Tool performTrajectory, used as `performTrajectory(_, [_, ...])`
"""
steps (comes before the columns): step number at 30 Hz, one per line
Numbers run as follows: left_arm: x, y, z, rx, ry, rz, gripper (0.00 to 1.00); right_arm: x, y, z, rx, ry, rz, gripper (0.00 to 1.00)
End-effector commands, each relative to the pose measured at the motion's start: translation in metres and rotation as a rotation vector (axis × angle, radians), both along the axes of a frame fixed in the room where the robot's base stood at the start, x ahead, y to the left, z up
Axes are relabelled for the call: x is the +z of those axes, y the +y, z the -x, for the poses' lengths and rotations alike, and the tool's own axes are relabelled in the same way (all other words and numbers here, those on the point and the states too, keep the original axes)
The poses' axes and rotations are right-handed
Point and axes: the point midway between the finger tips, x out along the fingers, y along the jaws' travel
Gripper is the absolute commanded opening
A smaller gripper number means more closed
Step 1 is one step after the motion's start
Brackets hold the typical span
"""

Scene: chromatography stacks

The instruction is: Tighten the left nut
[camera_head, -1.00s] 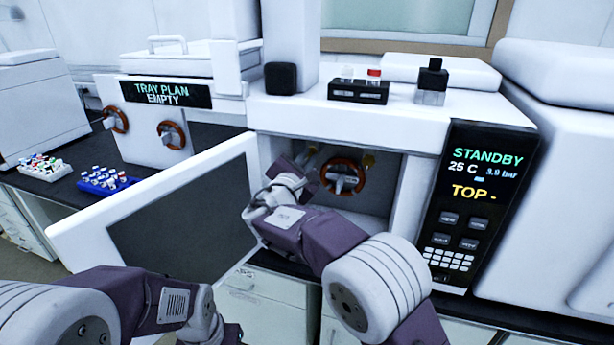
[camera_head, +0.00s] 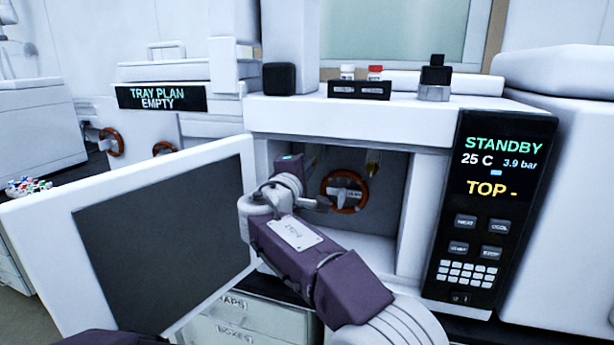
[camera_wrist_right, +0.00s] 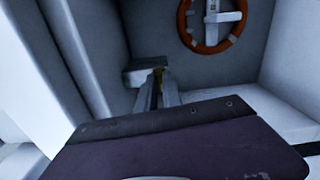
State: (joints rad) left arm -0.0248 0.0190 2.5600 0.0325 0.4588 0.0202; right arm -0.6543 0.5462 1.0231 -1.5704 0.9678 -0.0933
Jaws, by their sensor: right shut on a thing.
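My right gripper (camera_wrist_right: 160,82) reaches into the open compartment. In the right wrist view its fingers are shut on a small brass-coloured left nut (camera_wrist_right: 154,90), below a pale block on the back wall. The fingers hide most of this nut. In the head view my own wrist covers the left nut and most of the gripper. Another brass nut (camera_head: 372,165) shows at the upper right of the compartment, apart from the gripper. My left gripper is out of view.
A red-rimmed handwheel (camera_head: 344,191) is right of my right wrist, and also in the wrist view (camera_wrist_right: 211,47). The open door (camera_head: 165,235) stands left of my arm. The panel (camera_head: 490,210) reads STANDBY, 25 C, 3.9 bar, TOP -. A vial rack (camera_head: 359,90) stands on top.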

Motion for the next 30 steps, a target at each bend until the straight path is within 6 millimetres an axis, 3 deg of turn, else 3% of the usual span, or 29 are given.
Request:
performTrajectory(6, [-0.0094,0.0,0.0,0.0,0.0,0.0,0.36,-0.0023,0.0001,-0.0001,-0.001,-0.023,-0.073,0.0])
performTrajectory(24, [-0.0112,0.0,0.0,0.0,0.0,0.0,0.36,-0.0014,0.0,-0.0002,-0.001,-0.031,-0.105,0.0])
performTrajectory(25, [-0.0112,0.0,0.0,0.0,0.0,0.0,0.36,-0.0014,-0.0001,-0.0002,-0.001,-0.031,-0.105,0.16])
performTrajectory(27, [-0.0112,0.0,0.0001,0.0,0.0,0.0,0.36,-0.0014,0.0,-0.0002,-0.001,-0.032,-0.103,0.32])
performTrajectory(30, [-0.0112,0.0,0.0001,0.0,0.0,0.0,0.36,-0.0012,-0.0001,-0.0002,-0.001,-0.032,-0.103,0.32])
